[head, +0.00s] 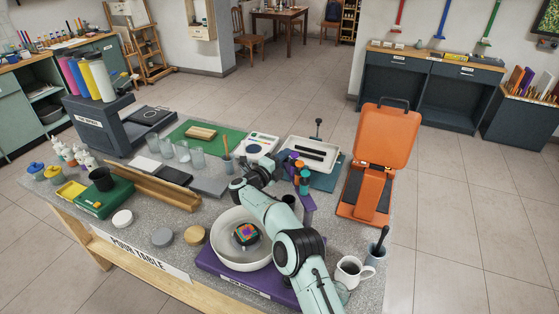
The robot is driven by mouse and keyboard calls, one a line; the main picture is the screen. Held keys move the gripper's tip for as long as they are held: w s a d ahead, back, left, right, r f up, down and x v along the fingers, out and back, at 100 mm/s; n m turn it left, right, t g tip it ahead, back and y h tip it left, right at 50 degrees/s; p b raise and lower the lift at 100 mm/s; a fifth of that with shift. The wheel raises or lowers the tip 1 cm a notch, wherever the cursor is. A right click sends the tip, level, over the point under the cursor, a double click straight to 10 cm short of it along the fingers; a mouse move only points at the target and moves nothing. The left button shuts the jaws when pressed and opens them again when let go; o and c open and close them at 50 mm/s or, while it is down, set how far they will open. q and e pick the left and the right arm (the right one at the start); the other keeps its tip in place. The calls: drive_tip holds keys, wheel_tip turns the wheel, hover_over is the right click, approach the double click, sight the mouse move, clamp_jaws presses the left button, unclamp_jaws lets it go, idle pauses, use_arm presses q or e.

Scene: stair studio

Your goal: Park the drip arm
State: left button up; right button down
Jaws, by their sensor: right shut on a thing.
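The drip stand has a purple base (215,262) at the front of the table, with a purple post (307,207) at its back right. Purple, orange and teal cups (304,178) cluster at the top of the post, seemingly on the drip arm; my arm hides part of it. My right gripper (281,161) is shut beside the cups, on what looks like part of the drip arm; the exact contact is too small to see. My left gripper is not in view.
Behind the gripper are a white scale (262,143) and a tray (314,153). Glasses (182,151) and a wooden trough (150,186) lie left.

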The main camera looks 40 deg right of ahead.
drive_tip(key=shift+s+d, duration=0.15)
drive_tip(key=shift+d, duration=0.1)
drive_tip(key=c, duration=1)
unclamp_jaws()
drive_tip(key=shift+o, duration=0.2)
drive_tip(key=shift+d, duration=0.1)
drive_tip(key=shift+a+f, duration=0.1)
drive_tip(key=shift+a, duration=0.45)
use_arm(q)
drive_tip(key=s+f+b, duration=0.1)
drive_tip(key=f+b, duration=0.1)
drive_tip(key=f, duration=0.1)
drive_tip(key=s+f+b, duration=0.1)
drive_tip(key=b, duration=0.1)
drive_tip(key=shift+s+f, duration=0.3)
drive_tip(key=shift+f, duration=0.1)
use_arm(e)
drive_tip(key=v, duration=1.2)
drive_tip(key=shift+s+a, duration=0.15)
drive_tip(key=shift+a, duration=0.05)
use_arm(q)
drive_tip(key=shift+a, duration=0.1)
